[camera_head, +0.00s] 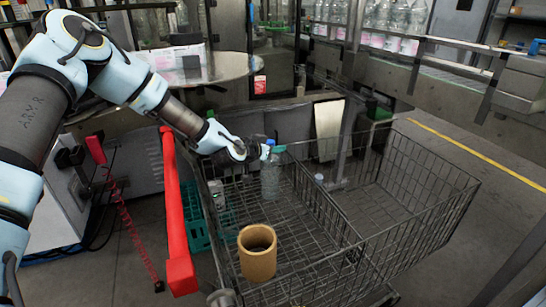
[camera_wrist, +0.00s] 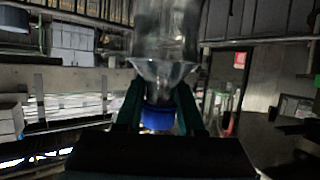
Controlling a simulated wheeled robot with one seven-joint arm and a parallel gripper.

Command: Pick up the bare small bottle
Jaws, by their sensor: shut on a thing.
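A clear small bottle with a blue cap (camera_head: 270,180) stands upright in the black wire cart, with no label visible on it. My gripper (camera_head: 272,150) is at its neck, just under the cap, at the cart's far left part. In the wrist view the bottle (camera_wrist: 165,45) appears with its blue cap toward me. My gripper's two dark green fingers (camera_wrist: 159,108) are shut on its neck from both sides. Whether the bottle's base touches the cart floor I cannot tell.
The wire cart (camera_head: 400,250) has a red handle (camera_head: 178,220) and holds a tan cylinder (camera_head: 257,252). Another small bottle (camera_head: 319,180) is by the divider. A round metal table (camera_head: 225,68) and a conveyor with labelled bottles (camera_head: 395,20) stand behind.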

